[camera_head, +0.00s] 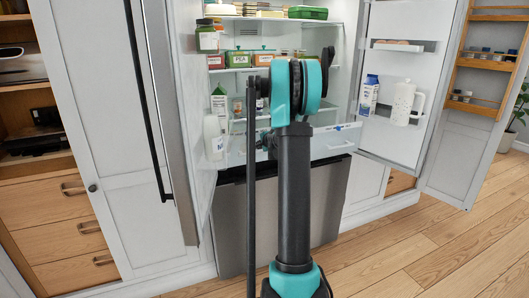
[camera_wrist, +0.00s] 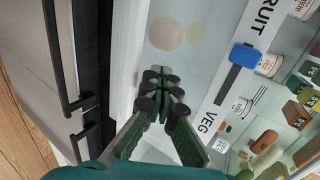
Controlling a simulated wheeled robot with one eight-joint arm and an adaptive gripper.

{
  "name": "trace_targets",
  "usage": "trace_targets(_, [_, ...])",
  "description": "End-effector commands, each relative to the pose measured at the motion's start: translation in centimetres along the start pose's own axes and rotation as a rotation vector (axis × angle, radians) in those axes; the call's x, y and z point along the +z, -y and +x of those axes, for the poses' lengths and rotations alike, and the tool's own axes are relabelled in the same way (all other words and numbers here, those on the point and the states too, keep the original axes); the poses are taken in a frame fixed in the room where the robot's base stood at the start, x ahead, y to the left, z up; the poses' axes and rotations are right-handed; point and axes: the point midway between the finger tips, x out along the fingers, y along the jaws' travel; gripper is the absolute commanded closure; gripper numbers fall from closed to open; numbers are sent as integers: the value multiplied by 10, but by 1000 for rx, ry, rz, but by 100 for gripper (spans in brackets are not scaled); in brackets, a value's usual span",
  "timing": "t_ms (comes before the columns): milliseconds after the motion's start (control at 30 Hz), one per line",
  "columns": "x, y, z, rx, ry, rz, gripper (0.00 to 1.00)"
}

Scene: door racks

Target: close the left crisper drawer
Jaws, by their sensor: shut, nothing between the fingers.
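In the wrist view, which is turned on its side, a white strip carries the labels VEG and FRUIT on the crisper fronts. The left crisper drawer is the VEG one (camera_wrist: 207,122), low in that view; my gripper covers much of its front. The right, FRUIT drawer (camera_wrist: 175,55) has a frosted front with round pale shapes behind it. It also shows in the head view (camera_head: 335,142). My gripper (camera_wrist: 158,76) is shut and empty, in front of the drawer fronts; I cannot tell whether it touches. My arm hides it and most of the left drawer in the head view.
A blue and dark object (camera_wrist: 246,55) lies along the white strip between the labels. The fridge door (camera_head: 398,80) stands open at the right with a carton (camera_head: 368,95) and white jug (camera_head: 403,103). Jars and boxes fill the shelves. Wooden floor (camera_head: 430,250) is clear at the right.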

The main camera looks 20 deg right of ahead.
Motion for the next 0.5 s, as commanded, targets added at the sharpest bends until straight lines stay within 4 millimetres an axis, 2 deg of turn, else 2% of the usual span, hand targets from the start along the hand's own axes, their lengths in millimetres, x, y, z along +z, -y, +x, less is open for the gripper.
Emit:
trace_targets(33, [1, 7, 13, 0, 2, -2, 100])
trace_targets(200, [1, 28, 48, 0, 1, -1, 100])
trace_targets(500, [0, 52, 90, 0, 0, 0, 100])
